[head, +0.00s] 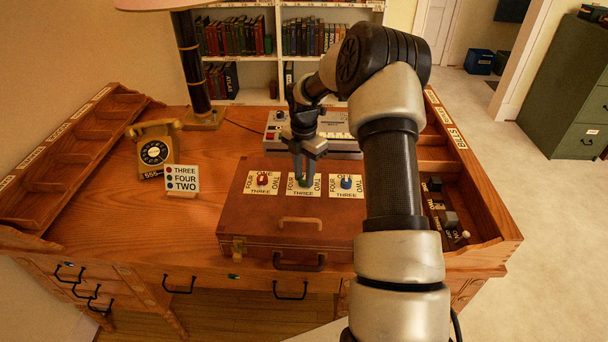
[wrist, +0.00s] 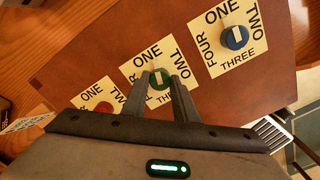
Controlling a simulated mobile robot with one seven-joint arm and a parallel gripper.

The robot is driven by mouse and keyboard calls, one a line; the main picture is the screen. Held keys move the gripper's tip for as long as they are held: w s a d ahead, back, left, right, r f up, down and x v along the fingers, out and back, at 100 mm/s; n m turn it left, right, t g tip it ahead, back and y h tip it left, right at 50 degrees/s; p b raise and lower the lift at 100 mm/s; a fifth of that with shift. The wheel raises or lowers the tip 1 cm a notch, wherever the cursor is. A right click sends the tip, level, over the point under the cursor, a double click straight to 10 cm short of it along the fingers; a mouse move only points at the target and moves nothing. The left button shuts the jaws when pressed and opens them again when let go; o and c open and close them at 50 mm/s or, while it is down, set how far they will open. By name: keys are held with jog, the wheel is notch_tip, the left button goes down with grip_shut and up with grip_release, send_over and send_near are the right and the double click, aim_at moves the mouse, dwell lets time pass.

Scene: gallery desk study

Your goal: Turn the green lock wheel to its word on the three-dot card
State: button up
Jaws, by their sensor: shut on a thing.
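The green lock wheel (wrist: 158,79) is the middle of three wheels on the brown case, on a plate marked ONE, TWO, THREE and FOUR. My gripper (wrist: 159,82) is shut on it, one finger on each side. In the head view my gripper (head: 304,177) points down at the middle plate and largely hides the wheel. A pale mark shows on the wheel; I cannot tell for sure which word it points to. The three-dot card (head: 182,179) stands left of the case and reads THREE, FOUR, TWO beside red, green and blue dots, top to bottom.
The red wheel (head: 262,180) and blue wheel (head: 347,182) sit close on either side on the case (head: 250,218). A yellow telephone (head: 155,150) and lamp (head: 203,118) stand to the left. A grey device (head: 335,142) lies behind the case.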

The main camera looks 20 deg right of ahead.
jog(key=m, duration=0.6)
jog(key=m+b, duration=0.1)
jog(key=m, duration=0.5)
jog(key=shift+m, duration=0.4)
jog(key=m, duration=0.6)
jog(key=shift+b, duration=0.3)
jog(key=m, duration=0.6)
jog(key=shift+m, duration=0.4)
jog(key=m, duration=0.6)
jog(key=m+p, duration=0.1)
jog(key=m, duration=0.5)
jog(key=shift+r+m, duration=0.1)
jog(key=shift+m, duration=0.2)
jog(key=m+p, duration=0.1)
jog(key=m, duration=0.5)
jog(key=shift+p, duration=0.3)
jog(key=m+p, duration=0.1)
jog(key=m, duration=0.5)
